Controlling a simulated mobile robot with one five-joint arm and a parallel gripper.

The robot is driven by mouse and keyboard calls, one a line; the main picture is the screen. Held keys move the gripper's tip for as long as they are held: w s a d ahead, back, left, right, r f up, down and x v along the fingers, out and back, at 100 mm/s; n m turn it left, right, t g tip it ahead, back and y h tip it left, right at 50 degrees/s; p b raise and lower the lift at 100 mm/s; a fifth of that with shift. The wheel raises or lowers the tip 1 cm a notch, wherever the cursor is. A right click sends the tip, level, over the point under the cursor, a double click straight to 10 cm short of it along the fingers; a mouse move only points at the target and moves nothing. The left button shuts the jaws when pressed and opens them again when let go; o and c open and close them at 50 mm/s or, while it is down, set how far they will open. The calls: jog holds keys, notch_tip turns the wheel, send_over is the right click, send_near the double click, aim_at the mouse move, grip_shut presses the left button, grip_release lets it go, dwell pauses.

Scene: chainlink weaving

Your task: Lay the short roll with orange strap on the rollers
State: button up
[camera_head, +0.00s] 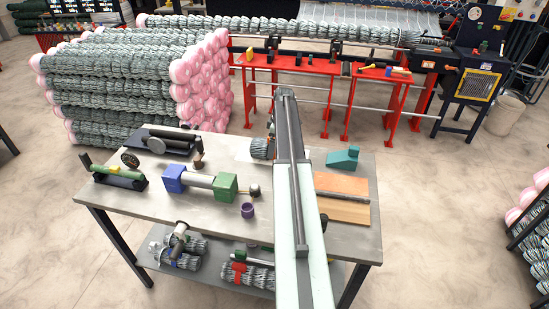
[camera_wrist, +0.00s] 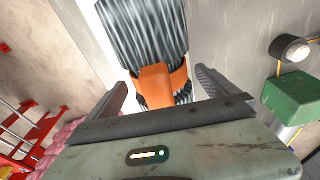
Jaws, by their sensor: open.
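The short roll with orange strap (camera_wrist: 157,82) lies on a pale surface in the wrist view, grey striped with the orange band near its closer end. My gripper (camera_wrist: 162,77) is open, one finger on each side of the strapped part, with gaps between. In the head view my arm hides the gripper and most of this roll; a grey striped end (camera_head: 260,148) shows left of the arm. A dark stand with long horizontal cylinders, apparently the rollers (camera_head: 168,141), sits at the table's back left and looks empty.
The grey table (camera_head: 150,205) also holds a blue-and-green block fixture (camera_head: 200,181), a stand with a green rod (camera_head: 118,175), a purple cup (camera_head: 248,210), a teal tool (camera_head: 343,159) and wooden boards (camera_head: 342,197). Strapped rolls (camera_head: 250,273) lie on the lower shelf.

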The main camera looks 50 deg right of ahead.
jog(key=shift+f, duration=0.1)
grip_shut()
jog(key=shift+p, duration=0.3)
notch_tip(320, 180, up, 2)
jog(key=shift+r+p, duration=0.1)
jog(key=shift+p, duration=0.9)
jog(key=shift+r+p, duration=0.95)
jog(key=shift+p, duration=0.05)
jog(key=s+a, duration=0.9)
jog(key=s, duration=0.3)
jog(key=shift+s+a+r+p, duration=0.4)
jog(key=shift+r+p, duration=0.05)
